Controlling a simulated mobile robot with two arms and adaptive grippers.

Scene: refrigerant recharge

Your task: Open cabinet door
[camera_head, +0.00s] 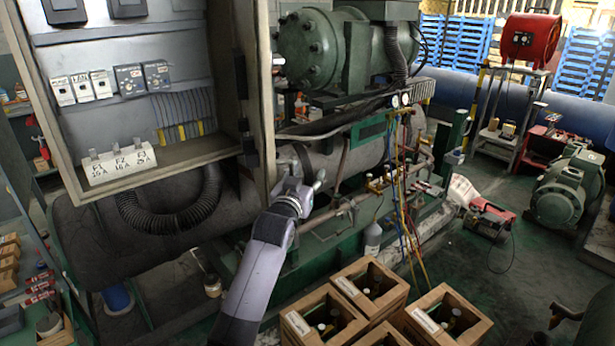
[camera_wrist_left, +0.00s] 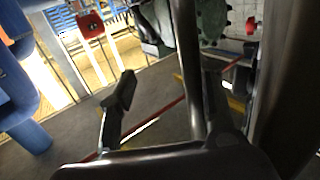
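The grey electrical cabinet (camera_head: 150,62) stands open at the upper left of the head view, with its breakers and switches exposed. Its door (camera_head: 262,90) is swung out on the right side and shows almost edge-on. My left gripper (camera_head: 304,172) is beside the door's lower outer part. In the left wrist view the two fingers of my left gripper (camera_wrist_left: 165,98) are spread apart. A dark upright bar (camera_wrist_left: 189,60), likely the door's edge, passes between them, closer to the right finger. I cannot tell whether it touches. My right gripper is in neither view.
A green compressor (camera_head: 308,48) and pipes stand behind the door. Coloured hoses (camera_head: 398,170) hang to the right. Wooden crates with bottles (camera_head: 322,318) stand low in front. A green motor (camera_head: 566,190) stands at the right. Some floor is clear between.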

